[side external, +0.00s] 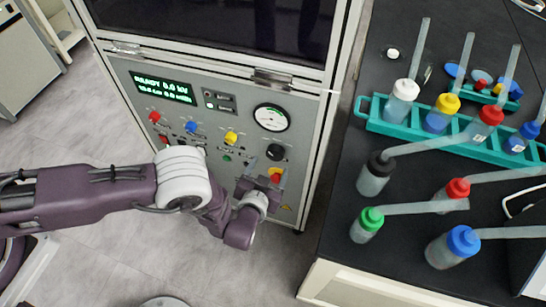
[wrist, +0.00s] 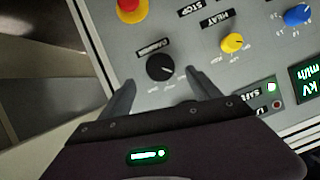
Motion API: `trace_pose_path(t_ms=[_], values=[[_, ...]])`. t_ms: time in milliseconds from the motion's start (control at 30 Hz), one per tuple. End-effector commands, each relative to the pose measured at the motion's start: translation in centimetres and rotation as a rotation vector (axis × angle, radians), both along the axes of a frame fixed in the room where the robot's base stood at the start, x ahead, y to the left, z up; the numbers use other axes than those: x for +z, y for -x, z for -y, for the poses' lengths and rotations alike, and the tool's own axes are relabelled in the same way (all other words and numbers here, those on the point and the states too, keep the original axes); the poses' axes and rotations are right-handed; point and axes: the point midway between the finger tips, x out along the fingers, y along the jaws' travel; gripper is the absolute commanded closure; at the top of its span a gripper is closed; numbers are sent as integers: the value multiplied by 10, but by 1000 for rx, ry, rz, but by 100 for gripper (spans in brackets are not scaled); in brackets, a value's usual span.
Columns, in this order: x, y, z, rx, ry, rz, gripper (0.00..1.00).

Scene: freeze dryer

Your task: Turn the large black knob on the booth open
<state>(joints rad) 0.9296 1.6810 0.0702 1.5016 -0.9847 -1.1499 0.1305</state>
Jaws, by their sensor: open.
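The large black knob (side external: 275,151) is on the lower right of the booth's front panel (side external: 215,150), under the round gauge. In the wrist view the black knob (wrist: 160,67) shows whole, with a white printed scale beside it. My gripper (side external: 262,178) is in front of the panel, just below the knob in the side view. In the wrist view my gripper (wrist: 161,77) is open and empty. Its two fingertips are on either side of the knob, with space between each finger and the knob. I cannot tell the remaining depth to the panel.
A red and yellow stop button (wrist: 131,8), a yellow knob (wrist: 232,43) and a blue knob (wrist: 297,15) are near the black knob. A black bench (side external: 335,235) with several bottles and a teal rack (side external: 385,125) stands to the right.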

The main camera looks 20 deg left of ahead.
Motion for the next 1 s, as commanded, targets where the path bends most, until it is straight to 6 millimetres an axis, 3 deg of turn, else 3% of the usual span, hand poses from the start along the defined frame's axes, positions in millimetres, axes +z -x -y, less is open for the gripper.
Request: trace_pose_path(t_ms=[100, 300, 600, 900, 1000], values=[[-8, -24, -3, 3, 1, 3, 28], [-19, -50, -5, 0, -1, 1, 28], [-21, -54, -5, 0, -2, 0, 30], [-20, -54, -5, 0, -2, 0, 89], [-20, -53, -5, 0, -4, 0, 91]])
